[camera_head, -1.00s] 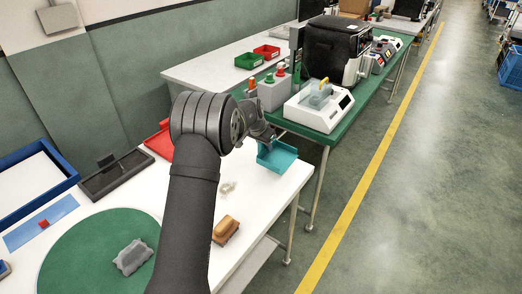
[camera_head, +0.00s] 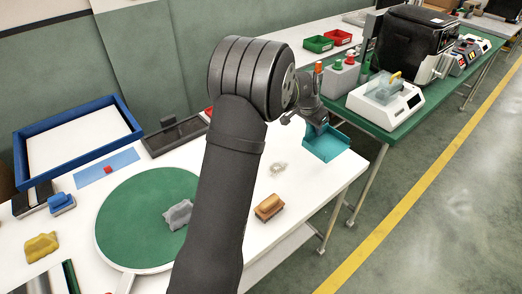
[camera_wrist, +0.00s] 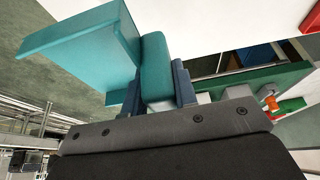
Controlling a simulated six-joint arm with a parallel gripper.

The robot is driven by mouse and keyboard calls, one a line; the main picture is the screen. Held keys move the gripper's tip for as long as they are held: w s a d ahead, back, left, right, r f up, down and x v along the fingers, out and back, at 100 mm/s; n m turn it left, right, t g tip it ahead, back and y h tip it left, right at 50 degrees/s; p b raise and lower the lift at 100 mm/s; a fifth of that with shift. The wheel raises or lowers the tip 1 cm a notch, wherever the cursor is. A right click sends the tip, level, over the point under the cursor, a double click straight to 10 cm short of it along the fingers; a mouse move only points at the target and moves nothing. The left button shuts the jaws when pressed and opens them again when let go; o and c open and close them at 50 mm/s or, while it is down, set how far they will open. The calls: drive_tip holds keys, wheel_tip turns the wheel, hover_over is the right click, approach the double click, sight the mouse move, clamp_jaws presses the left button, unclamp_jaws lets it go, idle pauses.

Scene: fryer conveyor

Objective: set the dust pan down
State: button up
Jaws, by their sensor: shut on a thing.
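The teal dust pan (camera_head: 327,146) is at the far right corner of the white table. My gripper (camera_head: 314,118) is above its rear side, and the arm partly hides the grip there. In the wrist view, my gripper (camera_wrist: 158,88) is shut on the upright teal handle (camera_wrist: 156,62), with a dark blue finger on each side. The pan's tray (camera_wrist: 82,45) spreads out to the left. I cannot tell whether its underside touches the table.
A brown-topped brush (camera_head: 269,207) and a small pale crumpled bit (camera_head: 278,169) lie on the white table (camera_head: 318,187) nearby. A green disc (camera_head: 140,222) with a grey lump (camera_head: 178,214) is left of my arm. The green bench (camera_head: 385,128) with machines stands beyond the corner.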

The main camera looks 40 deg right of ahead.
drive_tip(key=w+a, duration=0.9)
drive_tip(key=w+a+f, duration=0.1)
drive_tip(key=w+f, duration=0.1)
drive_tip(key=w, duration=0.2)
drive_tip(key=w+a+f, duration=0.1)
drive_tip(key=w+f, duration=0.1)
drive_tip(key=w, duration=0.1)
drive_tip(key=w+a+f, duration=0.1)
drive_tip(key=w+f, duration=0.1)
drive_tip(key=w, duration=0.2)
drive_tip(key=shift+w+a+f, duration=0.3)
drive_tip(key=shift+a, duration=0.05)
drive_tip(key=shift+w+a+f, duration=0.1)
drive_tip(key=shift+w+f, duration=0.05)
drive_tip(key=shift+f, duration=1.95)
drive_tip(key=shift+f, duration=0.1)
drive_tip(key=o, duration=1)
drive_tip(key=v, duration=1.2)
